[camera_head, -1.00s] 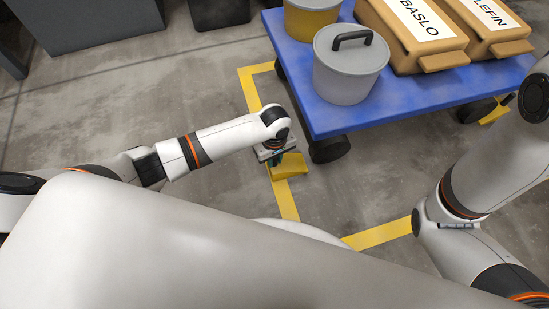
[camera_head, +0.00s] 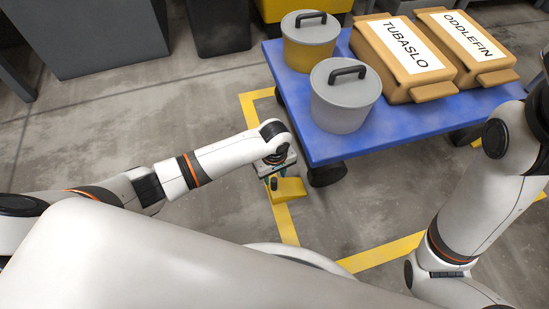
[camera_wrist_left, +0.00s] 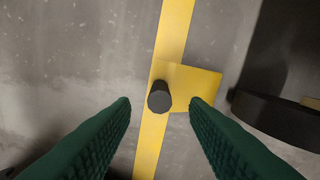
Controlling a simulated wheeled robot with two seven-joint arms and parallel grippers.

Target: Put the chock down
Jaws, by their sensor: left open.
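The yellow chock (camera_head: 290,189) rests on the floor over the yellow floor line, beside the cart's near wheel. In the left wrist view the chock (camera_wrist_left: 192,86) shows its dark round knob (camera_wrist_left: 159,97) standing between the two green fingers. My left gripper (camera_head: 272,179) is just above the chock. In the left wrist view the left gripper (camera_wrist_left: 160,104) is open, with a gap between each fingertip and the knob. My right arm is at the right of the head view, but its gripper is out of view.
A blue cart (camera_head: 400,128) carries two lidded pots and two labelled tan bags. Its dark wheel (camera_head: 327,175) stands close to the chock, and the wheel (camera_wrist_left: 280,100) also shows in the left wrist view. Bare concrete floor (camera_head: 110,140) lies to the left.

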